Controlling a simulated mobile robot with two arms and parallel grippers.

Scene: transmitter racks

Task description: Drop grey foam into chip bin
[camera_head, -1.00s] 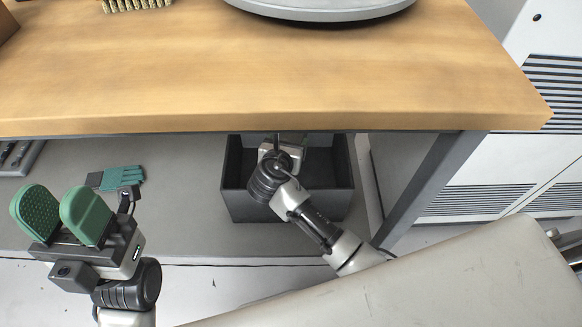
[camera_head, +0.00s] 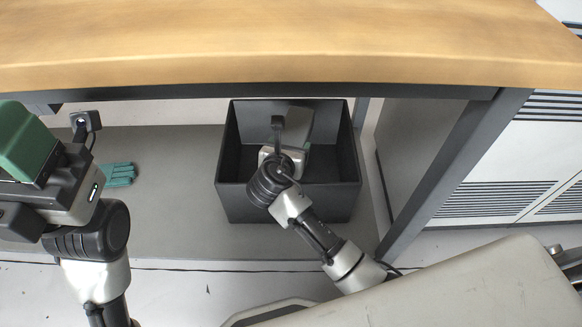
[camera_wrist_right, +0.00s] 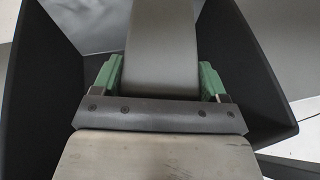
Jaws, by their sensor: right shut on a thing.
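The chip bin (camera_head: 290,205) is a dark open box on the grey shelf under the wooden table, in the middle of the head view. My right gripper (camera_head: 283,135) reaches into its opening from the front. In the right wrist view the green fingers (camera_wrist_right: 161,80) are shut on the grey foam (camera_wrist_right: 164,45), a smooth grey block that extends away between the dark bin walls. In the head view the foam (camera_head: 299,122) shows partly behind the gripper. My left gripper (camera_head: 22,145) is at the left edge, empty as far as seen, with its green fingers partly cut off.
The wooden tabletop (camera_head: 280,55) overhangs the shelf (camera_head: 180,190) above and behind the bin. A table leg (camera_head: 455,170) stands to the right. A teal glove (camera_head: 118,174) lies on the shelf to the left. White cabinets (camera_head: 500,190) are at the far right.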

